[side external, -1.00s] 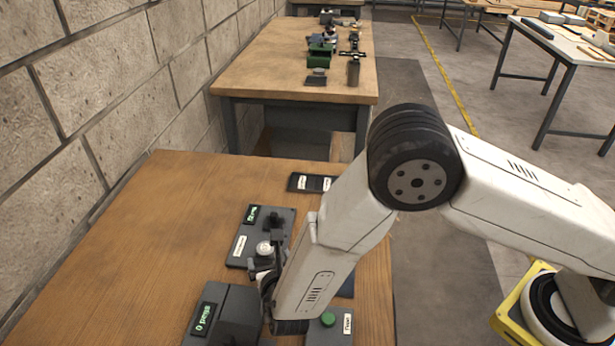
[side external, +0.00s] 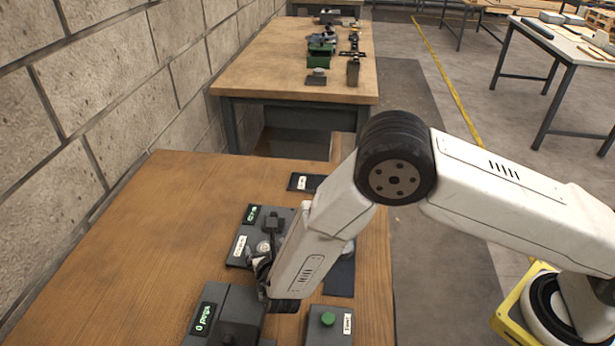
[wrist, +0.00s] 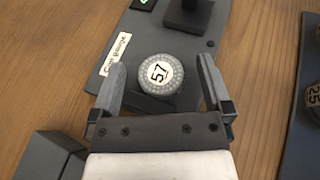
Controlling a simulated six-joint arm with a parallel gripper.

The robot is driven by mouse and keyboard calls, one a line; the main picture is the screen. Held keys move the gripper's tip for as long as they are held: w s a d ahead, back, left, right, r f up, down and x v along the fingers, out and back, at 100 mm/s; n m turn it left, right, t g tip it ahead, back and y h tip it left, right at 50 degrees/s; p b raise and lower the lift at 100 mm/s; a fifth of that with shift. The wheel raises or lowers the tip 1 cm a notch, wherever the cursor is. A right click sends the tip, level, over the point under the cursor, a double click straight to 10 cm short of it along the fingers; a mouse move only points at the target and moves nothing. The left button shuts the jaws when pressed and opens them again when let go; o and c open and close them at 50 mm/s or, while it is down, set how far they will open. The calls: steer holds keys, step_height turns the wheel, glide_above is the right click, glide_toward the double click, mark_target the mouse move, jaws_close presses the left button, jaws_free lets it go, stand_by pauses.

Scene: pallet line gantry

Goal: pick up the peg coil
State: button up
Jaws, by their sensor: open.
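A round grey coil with a white top marked 57 (wrist: 160,74) sits on the dark gauge plate (wrist: 192,52), whose label seems to read "Coil gauge". My gripper (wrist: 162,66) is open, its two fingers to the left and right of the coil with a gap on each side. The coil looks not gripped. In the side view my gripper (side external: 262,274) is at the near edge of the gauge plate (side external: 240,262), and the coil (side external: 263,247) is partly hidden by my arm. Whether the fingers are at the coil's height is hard to tell.
A dark box with a green "0 pegs" display (side external: 204,318) stands at the near left. A box with a green button (side external: 327,319) is to its right. A dark mat (side external: 340,278) lies right of my arm. The wooden table's left side is clear.

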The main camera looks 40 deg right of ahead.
jaws_close()
stand_by(0.3)
steer(key=shift+r, duration=0.15)
steer(key=shift+r, duration=0.8)
steer(key=s+d+r, duration=0.5)
steer(key=s+r, duration=0.6)
steer(key=s, duration=0.2)
